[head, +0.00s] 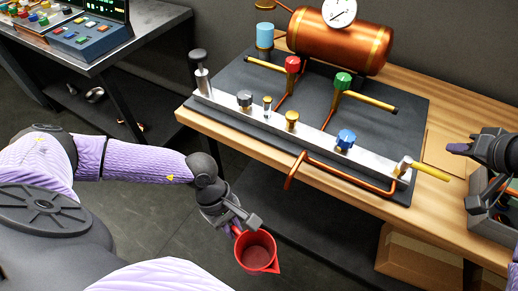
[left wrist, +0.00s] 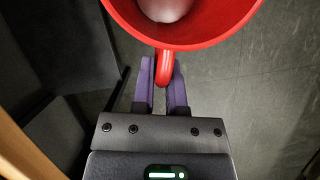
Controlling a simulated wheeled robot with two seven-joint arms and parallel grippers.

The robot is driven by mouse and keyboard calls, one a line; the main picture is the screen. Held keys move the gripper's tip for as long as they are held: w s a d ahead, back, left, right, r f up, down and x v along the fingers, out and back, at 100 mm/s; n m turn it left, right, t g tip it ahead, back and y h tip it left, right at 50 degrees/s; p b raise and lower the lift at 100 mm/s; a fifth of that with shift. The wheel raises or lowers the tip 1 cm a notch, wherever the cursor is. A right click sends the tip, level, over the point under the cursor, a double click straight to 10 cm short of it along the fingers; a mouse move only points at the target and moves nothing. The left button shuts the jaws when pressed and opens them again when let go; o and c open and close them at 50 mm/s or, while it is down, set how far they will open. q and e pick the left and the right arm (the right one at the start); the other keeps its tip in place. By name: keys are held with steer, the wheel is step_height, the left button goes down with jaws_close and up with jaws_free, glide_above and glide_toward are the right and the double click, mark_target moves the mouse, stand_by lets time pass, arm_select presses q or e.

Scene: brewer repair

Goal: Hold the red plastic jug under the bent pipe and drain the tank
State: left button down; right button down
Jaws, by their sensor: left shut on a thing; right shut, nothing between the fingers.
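The red plastic jug (head: 257,254) is held upright over the floor in front of the bench. My left gripper (head: 237,228) is shut on its handle, which shows between the purple fingers (left wrist: 165,85) in the left wrist view, below the jug's rim (left wrist: 180,45). A pale patch shows inside the jug; I cannot tell whether it is liquid. The copper bent pipe (head: 292,173) hangs over the bench's front edge, with its open end above the jug in the picture. The copper tank (head: 330,38) stands at the back. My right gripper (head: 460,148) is shut and empty at the right.
A metal bar (head: 270,119) carries several knobs and a yellow-handled lever (head: 428,171). Red (head: 292,64) and green (head: 342,80) valve knobs stand behind it. A grey bin (head: 490,222) sits at the bench's right, with a cardboard box (head: 410,262) below. The floor around the jug is clear.

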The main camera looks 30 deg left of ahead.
arm_select(q)
steer(key=w+n, duration=0.1)
steer(key=w, duration=1)
steer(key=shift+w+a+f, duration=0.2)
steer(key=shift+a+f, duration=0.05)
steer(key=shift+f, duration=0.2)
steer(key=shift+w, duration=0.15)
steer(key=shift+w, duration=0.35)
arm_select(e)
steer(key=shift+f, duration=2.35)
steer(key=shift+s+d, duration=0.2)
steer(key=shift+s, duration=0.35)
